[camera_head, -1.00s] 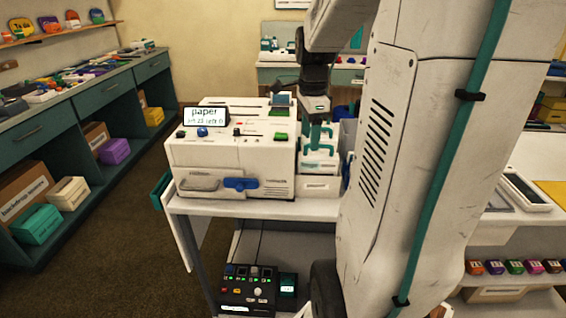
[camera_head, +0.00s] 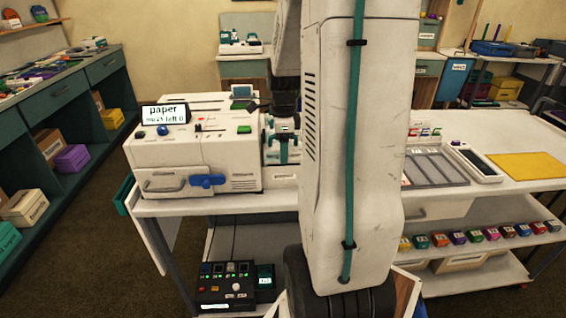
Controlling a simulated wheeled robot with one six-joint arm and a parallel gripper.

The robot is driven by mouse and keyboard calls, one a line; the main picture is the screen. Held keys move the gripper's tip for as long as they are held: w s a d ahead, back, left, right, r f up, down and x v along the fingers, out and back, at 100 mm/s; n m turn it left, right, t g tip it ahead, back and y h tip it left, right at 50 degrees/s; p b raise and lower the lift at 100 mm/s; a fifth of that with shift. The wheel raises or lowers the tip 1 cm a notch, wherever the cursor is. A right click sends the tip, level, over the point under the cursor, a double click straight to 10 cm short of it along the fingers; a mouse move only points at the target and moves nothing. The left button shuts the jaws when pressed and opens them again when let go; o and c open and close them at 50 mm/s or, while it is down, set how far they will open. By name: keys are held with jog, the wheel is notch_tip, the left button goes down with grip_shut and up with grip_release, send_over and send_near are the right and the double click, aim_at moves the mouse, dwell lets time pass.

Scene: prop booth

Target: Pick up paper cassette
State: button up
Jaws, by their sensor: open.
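A white machine (camera_head: 190,155) stands on the left end of the cart; its small screen (camera_head: 165,113) reads "paper". My gripper (camera_head: 283,158) has teal fingers, is open, and points down just right of the machine. White, box-like pieces, the lowest with a label (camera_head: 285,177), are stacked below and around the fingers. One may be the paper cassette, but I cannot tell which. My arm hides the right side of this stack. I cannot tell whether the fingers touch it.
The white cart top (camera_head: 240,206) has a narrow free strip in front of the machine. A grey sectioned tray (camera_head: 435,168), a white handheld device (camera_head: 474,163) and a yellow sheet (camera_head: 527,166) lie to the right. A black control box (camera_head: 228,284) sits on the lower shelf.

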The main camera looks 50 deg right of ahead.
jog(key=shift+c, duration=0.3)
grip_shut()
jog(key=shift+r, duration=0.15)
notch_tip(320, 180, up, 28)
dwell(0.4)
